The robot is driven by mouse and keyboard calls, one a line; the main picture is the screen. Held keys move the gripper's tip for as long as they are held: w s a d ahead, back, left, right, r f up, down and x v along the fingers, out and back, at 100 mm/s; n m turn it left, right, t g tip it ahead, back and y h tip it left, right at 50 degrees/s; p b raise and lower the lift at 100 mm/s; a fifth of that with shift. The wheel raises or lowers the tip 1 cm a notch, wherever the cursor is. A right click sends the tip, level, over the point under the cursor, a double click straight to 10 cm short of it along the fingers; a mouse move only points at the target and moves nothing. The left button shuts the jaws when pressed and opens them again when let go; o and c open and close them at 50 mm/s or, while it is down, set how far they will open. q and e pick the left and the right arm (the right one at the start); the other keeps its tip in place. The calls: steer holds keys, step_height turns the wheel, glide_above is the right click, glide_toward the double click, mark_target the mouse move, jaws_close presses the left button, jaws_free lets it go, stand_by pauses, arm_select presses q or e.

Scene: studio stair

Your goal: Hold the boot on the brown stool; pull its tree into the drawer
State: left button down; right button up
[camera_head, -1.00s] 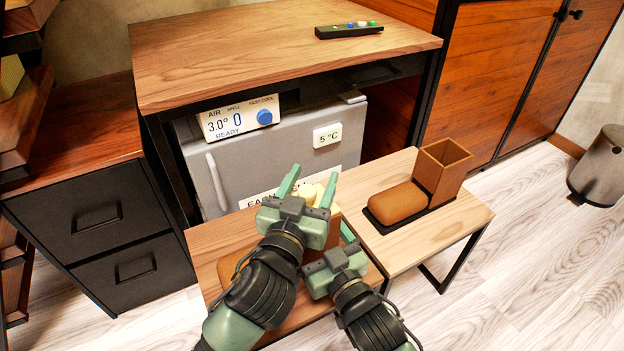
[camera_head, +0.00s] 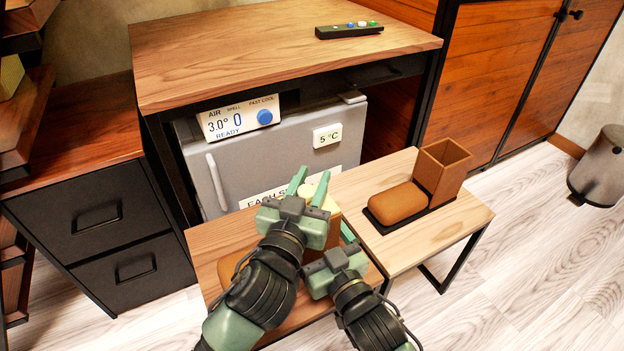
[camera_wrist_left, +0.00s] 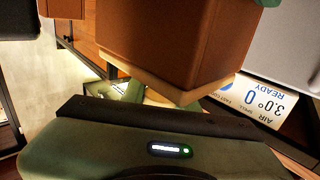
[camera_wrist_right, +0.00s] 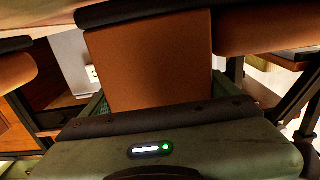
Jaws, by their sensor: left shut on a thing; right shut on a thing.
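A brown boot stands on the brown stool (camera_head: 212,236); its toe (camera_head: 228,264) shows left of my left arm. Its square shaft fills the right wrist view (camera_wrist_right: 150,62), where my right gripper is shut on it. In the head view my right gripper (camera_head: 338,240) is low beside the shaft, its fingers mostly hidden. The cream tree (camera_wrist_left: 150,82) shows at the shaft's mouth in the left wrist view. My left gripper (camera_head: 309,184) is shut on the tree, above the boot. The tree's lower part is hidden inside the boot.
The desk (camera_head: 270,55) has a shut drawer (camera_head: 375,74); a grey fridge (camera_head: 275,155) stands below. A black cabinet (camera_head: 90,240) with shut drawers stands left.

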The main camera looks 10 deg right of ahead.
arm_select(q)
steer(key=shift+r, duration=0.2)
steer(key=shift+r, duration=0.95)
steer(key=shift+r, duration=2)
arm_select(e)
steer(key=o, duration=1.8)
